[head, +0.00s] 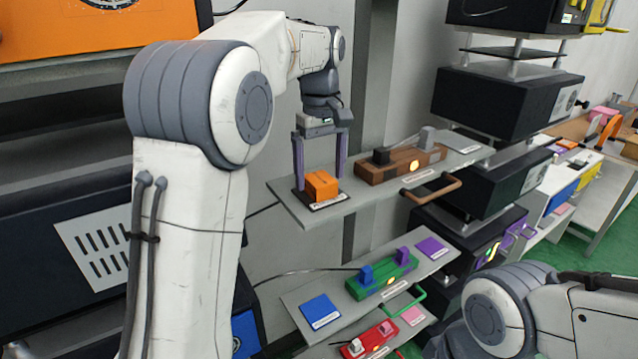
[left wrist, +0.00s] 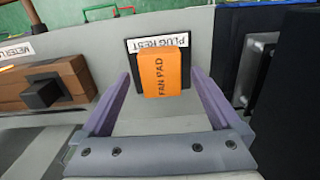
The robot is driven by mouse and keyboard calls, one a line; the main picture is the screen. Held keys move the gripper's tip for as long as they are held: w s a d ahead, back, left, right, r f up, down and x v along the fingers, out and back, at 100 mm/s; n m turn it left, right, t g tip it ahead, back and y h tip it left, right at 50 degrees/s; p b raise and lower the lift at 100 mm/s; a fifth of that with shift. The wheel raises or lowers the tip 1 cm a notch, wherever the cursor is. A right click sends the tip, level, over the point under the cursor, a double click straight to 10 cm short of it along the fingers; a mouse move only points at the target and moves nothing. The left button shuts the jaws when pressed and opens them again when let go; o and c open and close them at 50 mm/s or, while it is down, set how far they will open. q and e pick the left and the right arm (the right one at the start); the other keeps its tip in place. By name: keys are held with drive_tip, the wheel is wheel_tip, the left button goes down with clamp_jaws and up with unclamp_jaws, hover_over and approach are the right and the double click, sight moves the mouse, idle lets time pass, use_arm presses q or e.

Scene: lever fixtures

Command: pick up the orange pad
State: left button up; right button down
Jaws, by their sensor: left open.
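The orange pad (head: 321,186) is a small block on a dark square labelled "PLUG REST" (head: 326,204) at the left end of the upper grey shelf. My right gripper is out of view; only part of my right arm shows.
A brown lever fixture (head: 385,172) with dark and grey knobs stands right of the pad on the same shelf (head: 292,203). A lower shelf holds a green fixture (head: 368,287), a blue square (head: 320,311) and a purple square (head: 432,247). A red fixture (head: 370,340) is below.

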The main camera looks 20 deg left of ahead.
use_arm(q)
drive_tip(key=shift+f, duration=0.95)
drive_tip(key=c, duration=1.4)
drive_tip(key=shift+c, duration=0.2)
drive_tip(key=shift+r, duration=0.1)
drive_tip(key=shift+r, duration=0.8)
drive_tip(key=shift+s+d+r+b, duration=0.15)
drive_tip(key=shift+r+b, duration=0.4)
drive_tip(key=shift+r, duration=0.3)
drive_tip(key=s+d+b, duration=0.6)
drive_tip(key=s+d, duration=0.4)
drive_tip(key=s, duration=0.4)
drive_tip(key=shift+d, duration=0.3)
